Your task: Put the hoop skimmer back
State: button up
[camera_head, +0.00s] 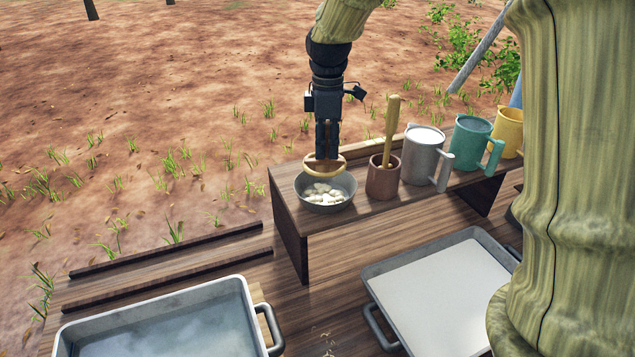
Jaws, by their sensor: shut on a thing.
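My gripper (326,156) points down over the left end of the wooden shelf and is shut on the hoop skimmer (327,172). The skimmer shows as a tan ring with a brown upper part. It is at the back rim of a grey metal bowl (325,208), overlapping it in the picture. The bowl holds several white lumps. I cannot tell whether the skimmer touches the bowl. The gripper's fingers hide part of the skimmer.
The wooden shelf (345,218) also holds a brown pot (382,184) with an upright wooden stick (391,130), then grey (418,160), teal (468,143) and yellow (508,132) jugs. Below are a water-filled tray (262,310) and a tray of white liquid (375,270).

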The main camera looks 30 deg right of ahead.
aim_at(327, 163)
notch_tip(327, 163, down, 5)
jog(key=shift+f+p, duration=0.1)
jog(key=shift+p, duration=0.55)
jog(key=shift+s+f+p, duration=0.25)
jog(key=shift+f+p, duration=0.05)
jog(key=shift+f, duration=0.45)
notch_tip(327, 163, down, 3)
jog(key=shift+w+r+p, duration=0.15)
jog(key=shift+p, duration=0.15)
jog(key=o, duration=0.9)
notch_tip(327, 163, up, 12)
jog(key=b, duration=0.2)
jog(key=shift+b, duration=0.35)
